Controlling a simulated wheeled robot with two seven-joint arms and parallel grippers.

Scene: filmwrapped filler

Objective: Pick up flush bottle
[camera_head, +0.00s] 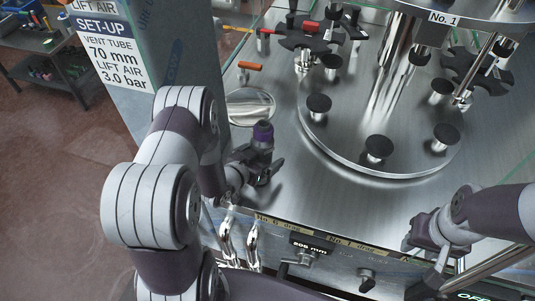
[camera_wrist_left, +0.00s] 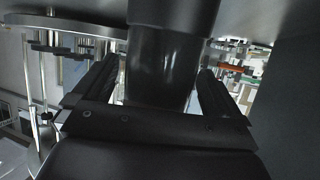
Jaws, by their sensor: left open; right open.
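The flush bottle appears to be the dark bottle with a purple cap (camera_head: 263,133) on the steel table, upright in front of a round mirror-like dish. My left gripper (camera_head: 262,172) is at the bottle, and my arm and gripper hide part of it. In the left wrist view a dark cylinder (camera_wrist_left: 163,65), likely this bottle, stands between the two fingers of the open left gripper (camera_wrist_left: 160,85). Gaps show between it and the fingers. My right gripper (camera_head: 428,250) is open and empty at the table's front right edge.
A round steel platform (camera_head: 385,165) with black knobs and posts stands behind and to the right. The shiny dish (camera_head: 250,106) lies behind the bottle. An orange-handled tool (camera_head: 249,66) lies further back. A grey set-up panel (camera_head: 160,50) rises at left. Bare steel lies right of the bottle.

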